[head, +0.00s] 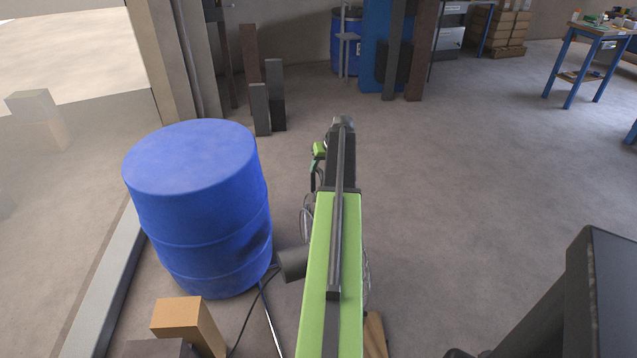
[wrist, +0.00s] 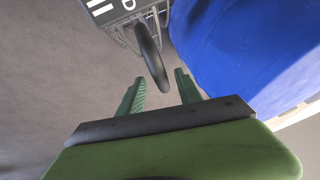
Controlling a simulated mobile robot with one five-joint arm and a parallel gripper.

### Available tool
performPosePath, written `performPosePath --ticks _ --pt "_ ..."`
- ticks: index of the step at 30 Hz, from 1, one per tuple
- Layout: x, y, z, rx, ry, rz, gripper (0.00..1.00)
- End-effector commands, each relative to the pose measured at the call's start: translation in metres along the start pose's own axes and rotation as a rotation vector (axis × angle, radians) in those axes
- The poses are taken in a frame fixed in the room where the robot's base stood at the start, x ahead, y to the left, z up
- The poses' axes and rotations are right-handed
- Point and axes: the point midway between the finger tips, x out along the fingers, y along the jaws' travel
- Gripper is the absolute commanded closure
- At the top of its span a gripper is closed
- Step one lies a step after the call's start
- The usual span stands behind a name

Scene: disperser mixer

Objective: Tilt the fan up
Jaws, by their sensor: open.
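The fan is mostly hidden behind my arm in the head view. Parts of its wire guard (head: 306,222) show left of the arm, and a dark cylinder, seemingly its motor, sticks out lower left. In the wrist view the fan's wire guard (wrist: 124,36) is at the top, by a dark panel with white marks. A black curved bar (wrist: 150,58) comes down from there towards the gap between my fingers. My gripper (wrist: 160,90) is open and nothing is held. I cannot tell whether the bar's end lies between the fingers. In the head view my gripper (head: 315,178) is small and partly hidden.
A large blue barrel (head: 195,205) stands close left of the fan; it also fills the upper right of the wrist view (wrist: 250,45). A wooden block (head: 185,320) is at lower left. Dark posts (head: 268,105) stand behind. The floor (head: 470,180) to the right is clear.

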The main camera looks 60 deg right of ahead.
Motion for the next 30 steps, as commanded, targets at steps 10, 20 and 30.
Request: performPosePath --ticks 10,20,30 --pt "0.026 -0.001 0.0 -0.002 0.0 0.0 0.59" --pt "0.026 -0.002 0.0 -0.002 -0.001 -0.001 0.9" --pt "0.026 -0.001 0.0 -0.002 -0.001 0.0 1.0"
